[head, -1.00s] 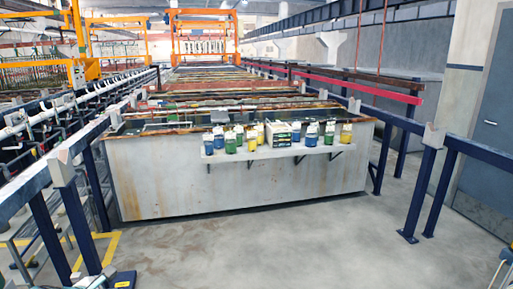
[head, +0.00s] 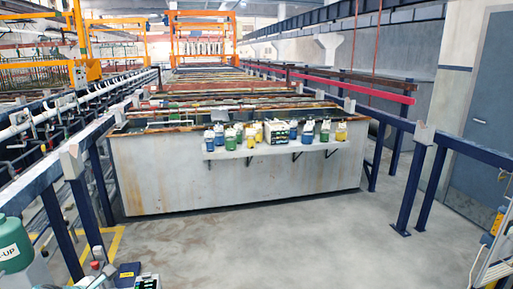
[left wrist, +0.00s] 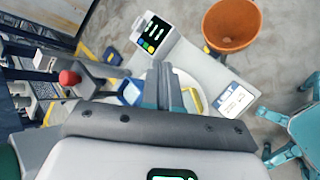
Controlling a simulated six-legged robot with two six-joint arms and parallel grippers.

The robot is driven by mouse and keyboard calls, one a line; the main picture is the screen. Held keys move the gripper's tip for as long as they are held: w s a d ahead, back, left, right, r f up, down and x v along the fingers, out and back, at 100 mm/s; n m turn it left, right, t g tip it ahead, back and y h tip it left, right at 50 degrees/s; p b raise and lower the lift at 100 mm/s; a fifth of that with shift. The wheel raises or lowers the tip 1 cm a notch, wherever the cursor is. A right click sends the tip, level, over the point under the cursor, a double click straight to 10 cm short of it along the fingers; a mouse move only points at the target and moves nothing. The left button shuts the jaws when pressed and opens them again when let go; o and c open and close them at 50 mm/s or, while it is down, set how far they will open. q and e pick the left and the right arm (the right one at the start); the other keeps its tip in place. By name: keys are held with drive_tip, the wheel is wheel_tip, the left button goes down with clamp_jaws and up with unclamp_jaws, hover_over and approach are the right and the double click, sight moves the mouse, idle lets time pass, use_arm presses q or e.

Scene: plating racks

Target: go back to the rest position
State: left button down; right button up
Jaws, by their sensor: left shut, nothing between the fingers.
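My left gripper (left wrist: 164,88) shows in the left wrist view, with its two fingers together and nothing between them. It is over a light grey surface (left wrist: 205,72) that holds a small device with a dark screen (left wrist: 153,32) and a white label card (left wrist: 236,100). Part of a round white thing behind the fingers is hidden by them. I cannot pick out either gripper in the head view.
A brown bucket (left wrist: 231,25) stands by that surface. In the head view, a long grey tank (head: 235,180) has a shelf of several bottles (head: 270,150) ahead. Blue railings (head: 410,185) run on both sides. The concrete floor (head: 300,235) between is clear. A green container (head: 12,245) is at the left edge.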

use_arm(q)
drive_tip(key=d+f, duration=0.2)
drive_tip(key=s+d+f+m+g+h, duration=0.1)
drive_tip(key=d+f, duration=0.2)
drive_tip(key=d+f+g, duration=0.1)
drive_tip(key=d+f, duration=0.2)
drive_tip(key=shift+s+f+h, duration=0.25)
drive_tip(key=shift+s+h, duration=0.05)
drive_tip(key=shift+s, duration=0.05)
drive_tip(key=s+d+f+m+g, duration=0.45)
drive_tip(key=s+d+f, duration=0.5)
drive_tip(key=f, duration=0.25)
drive_tip(key=s+d+f+m+g, duration=0.1)
drive_tip(key=s+d+f+m, duration=0.2)
drive_tip(key=s+m, duration=0.5)
drive_tip(key=s+d+f+m+g, duration=0.1)
drive_tip(key=s+d+f+m, duration=0.2)
drive_tip(key=s+m, duration=0.5)
drive_tip(key=shift+s+d+f+m+h+b, duration=0.15)
drive_tip(key=shift+s+m+h+b, duration=0.2)
drive_tip(key=shift+m, duration=0.3)
